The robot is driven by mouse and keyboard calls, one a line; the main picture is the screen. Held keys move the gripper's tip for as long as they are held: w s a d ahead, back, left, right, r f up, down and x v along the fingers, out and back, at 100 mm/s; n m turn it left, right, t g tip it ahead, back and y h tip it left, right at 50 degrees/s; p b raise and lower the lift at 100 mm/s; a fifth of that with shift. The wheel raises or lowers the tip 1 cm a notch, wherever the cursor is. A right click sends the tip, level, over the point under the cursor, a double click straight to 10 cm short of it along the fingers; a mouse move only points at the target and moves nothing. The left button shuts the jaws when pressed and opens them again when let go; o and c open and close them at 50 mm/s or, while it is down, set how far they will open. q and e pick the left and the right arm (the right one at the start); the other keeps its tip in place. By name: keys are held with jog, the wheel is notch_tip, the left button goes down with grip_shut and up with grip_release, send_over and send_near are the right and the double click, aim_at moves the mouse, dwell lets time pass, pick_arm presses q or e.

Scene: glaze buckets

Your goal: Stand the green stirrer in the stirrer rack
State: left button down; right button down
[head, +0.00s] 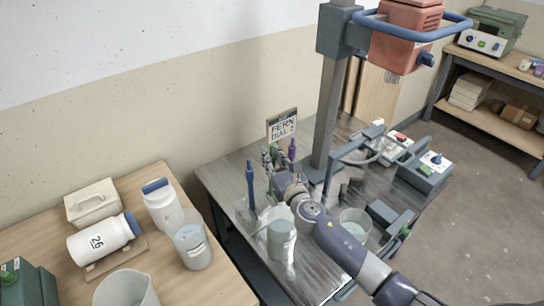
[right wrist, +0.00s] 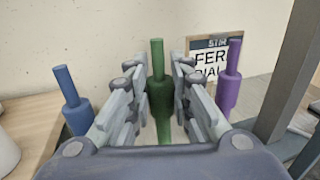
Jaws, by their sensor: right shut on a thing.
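The green stirrer (right wrist: 160,88) is upright between the fingers of my right gripper (right wrist: 160,85) in the right wrist view. The gripper is shut on its thick green handle. In the head view my right gripper (head: 272,160) is over the metal-topped bench, and the green stirrer is mostly hidden by the fingers. A blue stirrer (head: 250,184) stands to its left, and a purple stirrer (head: 292,149) to its right. They also show in the right wrist view, blue (right wrist: 70,100) and purple (right wrist: 229,80). The stirrer rack is not clearly visible behind my gripper and arm.
A sign reading "FERN DIAL 2" (head: 282,126) stands behind. A grey container (head: 281,242) and a clear beaker (head: 355,222) are near my arm. A mixer post (head: 329,110) rises to the right. The wooden table (head: 205,286) holds white jars and a bucket (head: 190,246).

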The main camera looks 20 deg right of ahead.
jog(key=shift+f, duration=0.2)
jog(key=c, duration=1.4)
grip_release()
jog(key=shift+o, duration=0.2)
jog(key=s+d, duration=0.1)
jog(key=s, duration=1.1)
